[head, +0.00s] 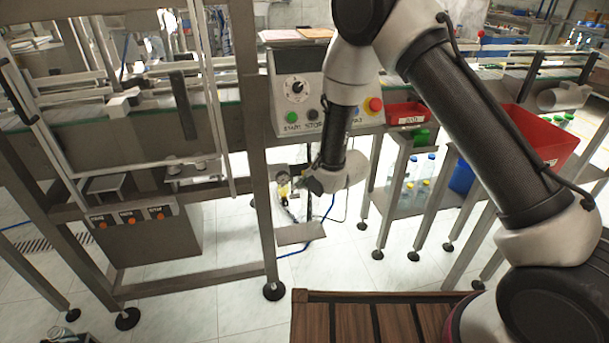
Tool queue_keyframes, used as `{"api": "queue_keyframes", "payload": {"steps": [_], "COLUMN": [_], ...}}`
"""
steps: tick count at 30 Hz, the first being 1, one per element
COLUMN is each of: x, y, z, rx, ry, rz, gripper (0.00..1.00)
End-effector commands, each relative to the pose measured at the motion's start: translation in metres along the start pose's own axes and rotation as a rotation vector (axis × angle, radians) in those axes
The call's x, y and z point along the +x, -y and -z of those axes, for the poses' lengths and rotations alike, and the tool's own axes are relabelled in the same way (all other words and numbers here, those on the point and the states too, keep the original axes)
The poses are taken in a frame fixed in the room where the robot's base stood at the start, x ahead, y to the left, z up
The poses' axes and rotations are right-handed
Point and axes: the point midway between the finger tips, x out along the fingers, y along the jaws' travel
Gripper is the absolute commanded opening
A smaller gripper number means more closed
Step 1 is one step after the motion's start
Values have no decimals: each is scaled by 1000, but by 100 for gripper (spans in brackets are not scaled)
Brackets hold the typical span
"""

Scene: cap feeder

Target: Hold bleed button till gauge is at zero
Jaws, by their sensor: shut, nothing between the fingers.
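A small round gauge (282,176) sits on an air unit with a yellow part below it, beside the metal frame post. Its needle is too small to read. My arm reaches down from the upper right, and my gripper (299,186) points left at the air unit, close to its right side. The gripper looks small and dark here; it is shut with nothing held. I cannot make out the bleed button, nor tell whether the fingertips touch the unit.
A control box (298,90) with a dial and green, black and red buttons stands above the gauge. A steel post (256,150) rises just left of it. Red bins (543,140) and bottles are at right. A blue hose runs below over the open tiled floor.

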Motion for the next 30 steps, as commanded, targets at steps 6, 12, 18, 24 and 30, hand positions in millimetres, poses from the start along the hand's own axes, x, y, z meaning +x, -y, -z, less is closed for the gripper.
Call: {"api": "queue_keyframes", "payload": {"steps": [6, 12, 18, 24, 30], "x": [-3, -4, -15, -29, -37], "y": [2, 3, 12, 22, 28], "z": [2, 3, 12, 22, 27], "rx": [0, 0, 0, 0, 0], "ry": [0, 0, -2, -1, -1], "rz": [1, 1, 2, 2, 2], "gripper": [0, 0, 0, 0, 0]}}
